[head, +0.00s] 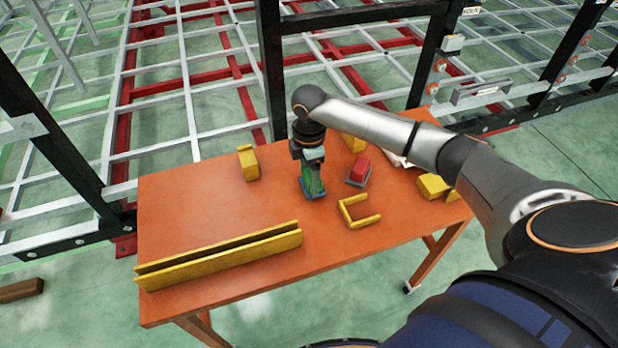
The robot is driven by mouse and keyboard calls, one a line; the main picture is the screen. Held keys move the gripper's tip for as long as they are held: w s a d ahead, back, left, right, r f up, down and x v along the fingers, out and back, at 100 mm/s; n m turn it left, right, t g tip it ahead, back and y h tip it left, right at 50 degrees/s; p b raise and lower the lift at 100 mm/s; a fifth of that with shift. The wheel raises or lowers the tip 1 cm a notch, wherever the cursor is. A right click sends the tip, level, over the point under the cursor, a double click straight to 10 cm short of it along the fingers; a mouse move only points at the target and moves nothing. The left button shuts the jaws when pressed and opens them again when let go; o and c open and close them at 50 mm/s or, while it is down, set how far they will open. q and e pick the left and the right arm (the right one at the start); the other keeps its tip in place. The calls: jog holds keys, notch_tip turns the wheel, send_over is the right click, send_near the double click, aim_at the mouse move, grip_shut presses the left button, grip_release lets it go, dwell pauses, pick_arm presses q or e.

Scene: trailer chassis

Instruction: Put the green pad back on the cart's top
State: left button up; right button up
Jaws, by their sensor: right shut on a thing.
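The orange cart top (200,215) fills the middle of the head view. My right gripper (312,178) points down over the middle of the cart and is shut on the green pad (316,183). Green shows at the fingers, with a blue-grey edge at the bottom, close to the orange surface. I cannot tell whether the pad touches the cart top or hangs just above it. The gripper hides part of the pad. My left gripper is not in view.
A red block on a grey base (358,170) lies just right of the gripper. A yellow U-shaped bracket (356,222), a long yellow channel (220,258) and yellow blocks (248,163) share the top. The left middle is clear. A dark chassis post (270,70) stands behind.

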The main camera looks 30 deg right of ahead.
aim_at(309, 175)
jog(key=shift+f, duration=0.65)
jog(key=o, duration=1.2)
notch_tip(309, 175, up, 12)
jog(key=shift+p, duration=0.3)
